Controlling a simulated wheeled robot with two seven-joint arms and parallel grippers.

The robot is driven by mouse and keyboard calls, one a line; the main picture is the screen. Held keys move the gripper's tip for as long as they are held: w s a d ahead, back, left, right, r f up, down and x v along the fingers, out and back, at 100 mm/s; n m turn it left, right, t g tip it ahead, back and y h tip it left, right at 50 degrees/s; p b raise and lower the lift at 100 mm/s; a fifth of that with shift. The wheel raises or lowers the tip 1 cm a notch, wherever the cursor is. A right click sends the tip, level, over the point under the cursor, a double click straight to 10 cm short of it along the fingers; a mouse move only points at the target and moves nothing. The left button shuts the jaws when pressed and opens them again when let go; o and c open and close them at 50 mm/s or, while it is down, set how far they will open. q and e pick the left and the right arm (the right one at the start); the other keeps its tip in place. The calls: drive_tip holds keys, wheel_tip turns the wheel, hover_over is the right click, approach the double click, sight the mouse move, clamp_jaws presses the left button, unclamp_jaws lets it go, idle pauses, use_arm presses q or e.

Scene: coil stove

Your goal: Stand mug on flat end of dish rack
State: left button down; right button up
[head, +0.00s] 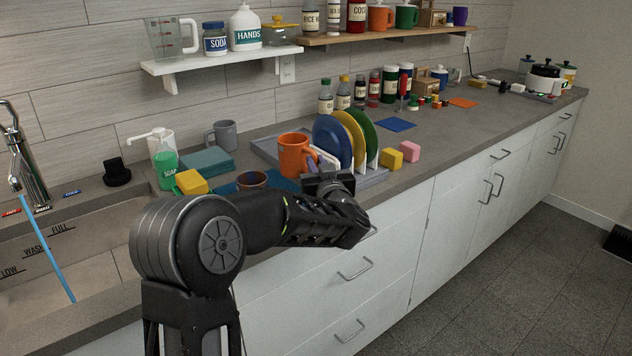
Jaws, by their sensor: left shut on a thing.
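An orange mug (294,155) is upright at the left end of the grey dish rack (266,150), beside the blue plate. My left gripper (318,162) reaches in from the front and is shut on the mug's right side, where its handle seems to be. Whether the mug's base touches the rack's flat end cannot be told, as my arm hides part of it. Blue, yellow and green plates (330,140) stand on edge in the rack's slots. My right gripper is not in view.
A brown mug (252,179) stands left of the rack on a blue mat, with a grey mug (222,135) behind. Yellow (392,159) and pink (410,151) blocks lie right of the rack. A soap bottle (164,160) stands near the sink (110,250).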

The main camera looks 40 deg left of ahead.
use_arm(q)
drive_tip(key=shift+r, duration=1.3)
wheel_tip(320, 180, up, 7)
drive_tip(key=p, duration=0.5)
drive_tip(key=s+d+f+m+t+h+b, duration=0.1)
drive_tip(key=d+f+m+t+h, duration=0.2)
drive_tip(key=d+f, duration=1)
drive_tip(key=s+d+f+m+t+h+b, duration=0.1)
drive_tip(key=s+d+f+m+t+h, duration=0.1)
drive_tip(key=d+f+m+h, duration=0.4)
drive_tip(key=d+f+t+h, duration=0.1)
drive_tip(key=d+f+h, duration=0.3)
drive_tip(key=d+f, duration=0.3)
drive_tip(key=shift+s+d+f+m+h+b, duration=0.2)
drive_tip(key=shift+d+f+m+h+b, duration=0.15)
drive_tip(key=shift+d, duration=0.65)
